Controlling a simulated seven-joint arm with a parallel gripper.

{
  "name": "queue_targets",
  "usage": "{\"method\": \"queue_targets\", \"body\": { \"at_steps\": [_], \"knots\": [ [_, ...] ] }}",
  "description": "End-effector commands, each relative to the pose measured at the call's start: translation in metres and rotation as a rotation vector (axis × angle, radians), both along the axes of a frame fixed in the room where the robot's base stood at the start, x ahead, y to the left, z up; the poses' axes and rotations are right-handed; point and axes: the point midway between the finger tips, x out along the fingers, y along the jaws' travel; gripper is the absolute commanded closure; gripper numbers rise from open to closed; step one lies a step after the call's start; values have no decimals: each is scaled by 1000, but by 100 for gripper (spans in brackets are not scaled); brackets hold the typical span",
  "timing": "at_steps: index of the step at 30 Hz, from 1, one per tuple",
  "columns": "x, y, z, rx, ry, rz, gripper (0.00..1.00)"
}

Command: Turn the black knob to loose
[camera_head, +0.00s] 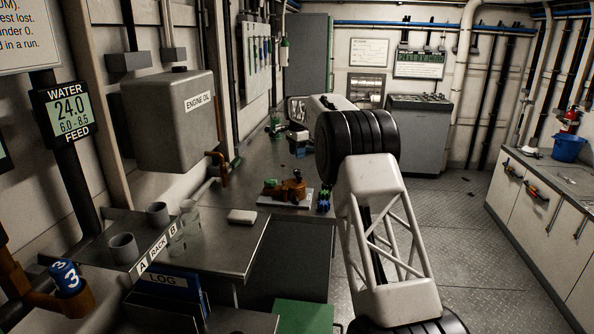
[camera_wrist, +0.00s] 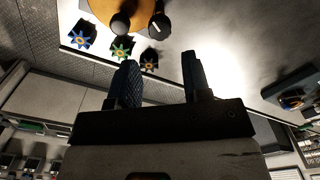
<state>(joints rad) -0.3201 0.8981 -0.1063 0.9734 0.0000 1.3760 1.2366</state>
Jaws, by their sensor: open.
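A white plate (camera_head: 268,203) on the steel bench carries an orange-brown fitting (camera_head: 291,188). In the wrist view the fitting (camera_wrist: 106,10) has two round black knobs, a left one (camera_wrist: 120,23) and a right one (camera_wrist: 159,27) with a white mark. Beside it are three star-shaped knobs: blue (camera_wrist: 82,35), green (camera_wrist: 122,48) and black with an orange centre (camera_wrist: 150,59). I cannot tell which black one the task means. My gripper (camera_wrist: 163,80) is open and empty, apart from the knobs.
A white block (camera_head: 242,216) lies on the bench left of the plate. Grey cups (camera_head: 157,213) and clear beakers stand at the near left, by a rack marked A and B. A green bottle (camera_head: 275,126) stands farther back. Pipes run along the left wall.

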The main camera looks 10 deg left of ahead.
Motion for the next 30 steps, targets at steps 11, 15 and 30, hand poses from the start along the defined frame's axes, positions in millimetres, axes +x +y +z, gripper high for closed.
{"method": "queue_targets", "body": {
  "at_steps": [11, 15, 30],
  "knots": [
    [0, 0, -16, -1, 3, 0, 56],
    [0, 0, -31, 0, 2, 0, 56],
    [0, 0, -77, -1, 1, 0, 56]
  ]
}}
